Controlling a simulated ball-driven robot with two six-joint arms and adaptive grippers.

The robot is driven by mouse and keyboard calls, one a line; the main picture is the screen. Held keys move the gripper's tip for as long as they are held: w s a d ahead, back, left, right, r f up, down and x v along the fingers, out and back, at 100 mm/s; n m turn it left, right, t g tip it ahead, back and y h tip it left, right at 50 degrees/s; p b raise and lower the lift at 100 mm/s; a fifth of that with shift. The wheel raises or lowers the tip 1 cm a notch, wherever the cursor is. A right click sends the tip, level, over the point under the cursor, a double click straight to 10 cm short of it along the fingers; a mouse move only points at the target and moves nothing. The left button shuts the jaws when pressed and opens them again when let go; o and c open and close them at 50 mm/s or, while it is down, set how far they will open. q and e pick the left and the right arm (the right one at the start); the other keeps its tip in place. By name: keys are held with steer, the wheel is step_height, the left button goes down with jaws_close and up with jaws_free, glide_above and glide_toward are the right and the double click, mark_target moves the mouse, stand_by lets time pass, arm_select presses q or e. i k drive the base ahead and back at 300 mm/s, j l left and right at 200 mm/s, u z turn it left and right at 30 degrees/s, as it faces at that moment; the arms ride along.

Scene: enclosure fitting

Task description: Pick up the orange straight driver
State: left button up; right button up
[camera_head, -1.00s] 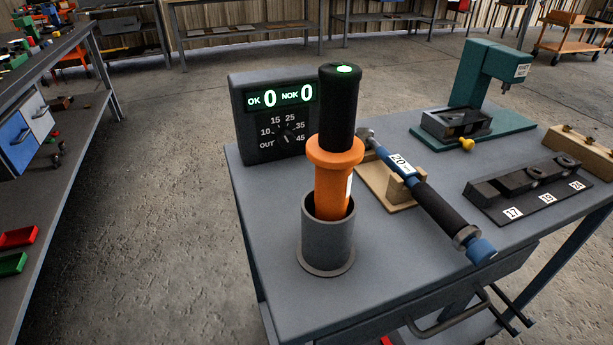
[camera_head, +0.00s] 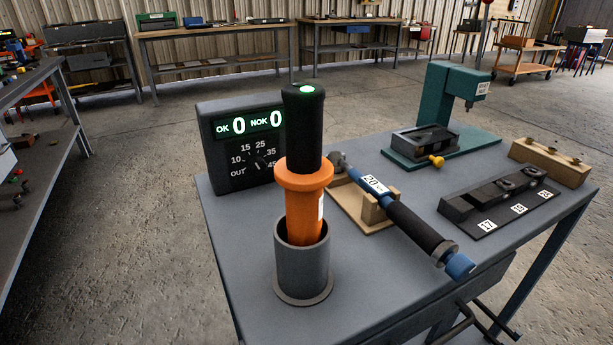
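The orange straight driver (camera_head: 304,211) stands upright in a grey cylindrical holder (camera_head: 303,270) near the left front of the grey cart top. Its upper grip is black, with a lit green spot on its top end. An orange collar sits below the grip, and the lower end is hidden inside the holder. Neither of my grippers shows in the head view.
A dark counter box (camera_head: 240,142) reading OK 0, NOK 0 stands behind the driver. A blue torque wrench (camera_head: 400,212) rests on a wooden cradle to its right. A green press (camera_head: 444,110), black socket rail (camera_head: 500,200) and wooden block (camera_head: 551,162) stand farther right.

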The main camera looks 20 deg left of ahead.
mark_target(304, 172)
steer(key=k+l, duration=0.4)
steer(key=k, duration=0.15)
steer(key=k+l+z, duration=0.15)
steer(key=k+l, duration=0.25)
steer(key=k, duration=0.1)
